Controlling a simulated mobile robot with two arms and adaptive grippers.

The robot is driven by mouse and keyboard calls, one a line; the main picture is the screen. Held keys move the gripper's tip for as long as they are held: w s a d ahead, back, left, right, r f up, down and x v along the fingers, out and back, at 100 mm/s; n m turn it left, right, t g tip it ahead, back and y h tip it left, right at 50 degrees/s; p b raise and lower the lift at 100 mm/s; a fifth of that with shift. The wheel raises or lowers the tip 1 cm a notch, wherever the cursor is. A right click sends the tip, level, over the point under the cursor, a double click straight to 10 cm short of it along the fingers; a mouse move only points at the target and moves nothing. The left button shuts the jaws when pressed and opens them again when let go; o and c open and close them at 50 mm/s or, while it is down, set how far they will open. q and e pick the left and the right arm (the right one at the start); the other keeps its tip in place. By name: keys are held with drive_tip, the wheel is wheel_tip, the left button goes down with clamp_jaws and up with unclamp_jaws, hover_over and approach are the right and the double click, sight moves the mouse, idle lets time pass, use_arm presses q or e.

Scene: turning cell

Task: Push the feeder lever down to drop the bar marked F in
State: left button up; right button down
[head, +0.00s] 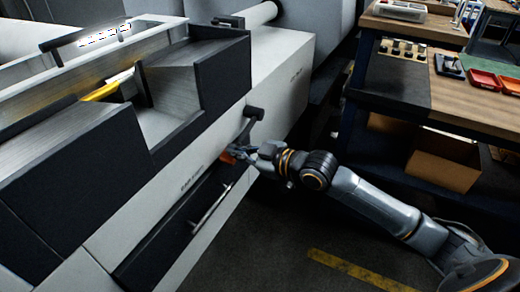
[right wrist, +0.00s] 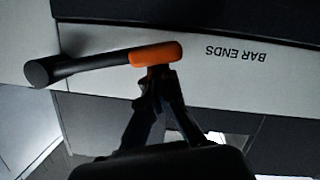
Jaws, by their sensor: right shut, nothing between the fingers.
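The feeder lever (head: 244,128) is on the machine's front face, a dark rod with a thick black end at the top and an orange end at the bottom. The right wrist view shows the lever (right wrist: 95,65) with its orange end (right wrist: 156,53) just past my fingertips. My right gripper (head: 246,152) is shut and empty, at the orange end; it also shows in the right wrist view (right wrist: 157,85). I cannot tell whether it touches. A yellow bar (head: 105,91) lies in the machine's open trough. I can read no F. My left gripper is out of view.
Below the lever is a dark drawer front (head: 165,230) with a metal handle (head: 211,208). The lettering BAR ENDS (right wrist: 236,54) is on the pale panel. A workbench (head: 480,100) with trays stands at the right. The floor between is clear, with a yellow stripe (head: 355,270).

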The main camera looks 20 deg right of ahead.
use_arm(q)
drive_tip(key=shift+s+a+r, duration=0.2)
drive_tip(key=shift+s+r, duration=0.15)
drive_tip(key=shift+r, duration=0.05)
use_arm(e)
drive_tip(key=a+r+v, duration=0.1)
drive_tip(key=r+v, duration=0.1)
drive_tip(key=v, duration=0.8)
drive_tip(key=shift+s+d, duration=0.2)
drive_tip(key=shift+s, duration=0.15)
